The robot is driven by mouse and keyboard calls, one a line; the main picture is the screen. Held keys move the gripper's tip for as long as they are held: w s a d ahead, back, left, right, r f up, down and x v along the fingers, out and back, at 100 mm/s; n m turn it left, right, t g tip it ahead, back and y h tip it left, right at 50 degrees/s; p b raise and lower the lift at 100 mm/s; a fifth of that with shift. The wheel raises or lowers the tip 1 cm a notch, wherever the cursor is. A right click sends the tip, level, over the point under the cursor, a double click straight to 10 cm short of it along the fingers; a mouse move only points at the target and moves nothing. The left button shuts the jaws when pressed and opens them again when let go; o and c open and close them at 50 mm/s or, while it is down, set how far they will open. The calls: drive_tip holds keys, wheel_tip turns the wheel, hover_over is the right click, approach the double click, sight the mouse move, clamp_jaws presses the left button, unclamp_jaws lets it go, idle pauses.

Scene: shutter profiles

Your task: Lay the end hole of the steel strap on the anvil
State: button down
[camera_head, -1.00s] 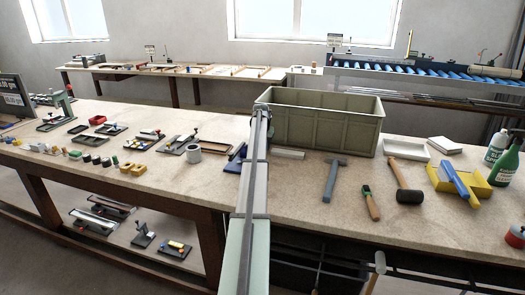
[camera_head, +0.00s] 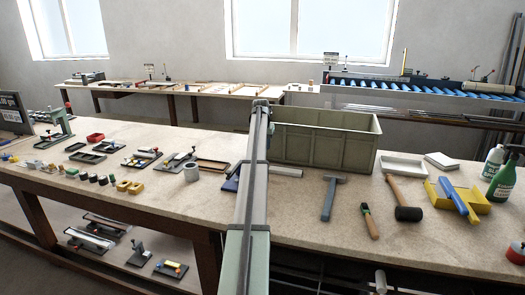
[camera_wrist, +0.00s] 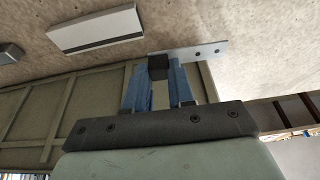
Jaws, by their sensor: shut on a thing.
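In the head view my arm hides the gripper and the strap. I cannot single out the anvil for certain. A green press with a red knob (camera_head: 62,122) stands at the far left of the bench.
A large green crate (camera_head: 318,140) stands just right of my arm, and its wall (camera_wrist: 60,110) shows close in the wrist view.

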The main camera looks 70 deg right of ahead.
drive_tip(key=s+a, duration=0.3)
drive_tip(key=a, duration=0.5)
drive_tip(key=s+a, duration=0.3)
drive_tip(key=a, duration=0.5)
drive_tip(key=shift+s+r, duration=0.35)
drive_tip(key=shift+s, duration=0.05)
drive_tip(key=shift+a+f, duration=0.1)
drive_tip(key=shift+f, duration=4.1)
drive_tip(key=shift+w+r, duration=0.1)
drive_tip(key=shift+w, duration=4.1)
drive_tip(key=shift+f, duration=0.35)
